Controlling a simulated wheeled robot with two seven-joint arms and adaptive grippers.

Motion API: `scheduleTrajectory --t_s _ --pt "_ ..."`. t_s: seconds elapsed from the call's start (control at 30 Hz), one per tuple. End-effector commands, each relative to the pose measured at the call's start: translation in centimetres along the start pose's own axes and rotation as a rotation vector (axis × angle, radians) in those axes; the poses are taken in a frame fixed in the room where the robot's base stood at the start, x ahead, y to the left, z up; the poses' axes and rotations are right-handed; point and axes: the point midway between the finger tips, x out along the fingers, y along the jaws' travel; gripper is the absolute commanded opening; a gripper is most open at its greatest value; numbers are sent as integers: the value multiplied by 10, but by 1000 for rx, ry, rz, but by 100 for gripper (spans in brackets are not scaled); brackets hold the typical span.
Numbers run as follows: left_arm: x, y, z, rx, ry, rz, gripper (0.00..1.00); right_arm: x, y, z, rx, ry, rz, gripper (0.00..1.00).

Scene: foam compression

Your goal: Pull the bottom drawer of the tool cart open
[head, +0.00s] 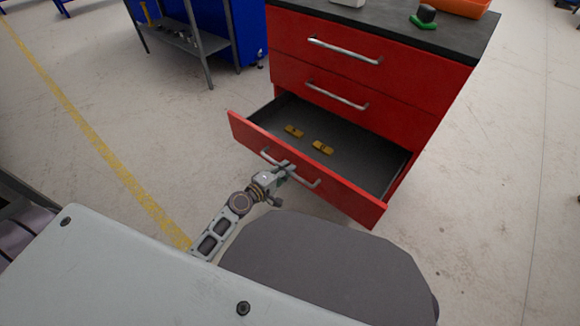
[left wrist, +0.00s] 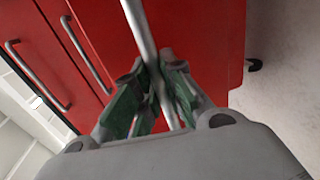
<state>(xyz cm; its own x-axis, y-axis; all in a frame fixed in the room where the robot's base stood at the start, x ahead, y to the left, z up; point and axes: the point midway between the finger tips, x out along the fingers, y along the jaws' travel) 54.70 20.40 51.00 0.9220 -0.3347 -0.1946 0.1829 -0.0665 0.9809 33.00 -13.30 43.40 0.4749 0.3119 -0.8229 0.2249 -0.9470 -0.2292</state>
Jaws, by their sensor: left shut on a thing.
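The red tool cart (head: 352,88) stands at the upper middle of the head view. Its bottom drawer (head: 300,165) is pulled out, with its dark inside showing and two small yellow-brown items (head: 322,147) lying in it. The drawer's metal bar handle (head: 303,181) is on the front face. My left gripper (head: 287,171) is shut on that handle near its middle. In the left wrist view, the green-padded fingers (left wrist: 153,95) close around the handle bar (left wrist: 138,28). My right gripper is in neither view.
The two upper drawers, with handles (head: 345,50) and (head: 337,95), are shut. The cart's dark top (head: 450,32) carries an orange bin (head: 465,6) and a green and black item (head: 425,16). A blue cabinet and grey rack (head: 195,42) stand at upper left. Floor around is clear.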

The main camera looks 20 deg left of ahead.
Motion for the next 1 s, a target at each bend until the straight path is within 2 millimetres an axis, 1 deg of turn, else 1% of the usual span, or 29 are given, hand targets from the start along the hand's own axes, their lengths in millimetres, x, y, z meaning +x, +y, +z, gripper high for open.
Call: scheduleTrajectory --t_s 0.1,0.2,0.53,0.57,0.7,0.73,1.0 --pt "-6 -3 0 0 -1 -2 0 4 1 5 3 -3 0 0" --pt "-8 -3 0 0 -1 -2 0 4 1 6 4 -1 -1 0" --pt "-9 -2 0 -1 -1 -2 0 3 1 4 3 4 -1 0" --pt "-9 -2 0 -1 -1 -2 12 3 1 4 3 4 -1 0" --pt "-8 -2 0 0 0 -1 30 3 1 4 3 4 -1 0" --pt "-8 -2 0 0 0 -1 34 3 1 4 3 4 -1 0" --pt "-8 -2 0 0 0 0 34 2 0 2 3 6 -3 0"
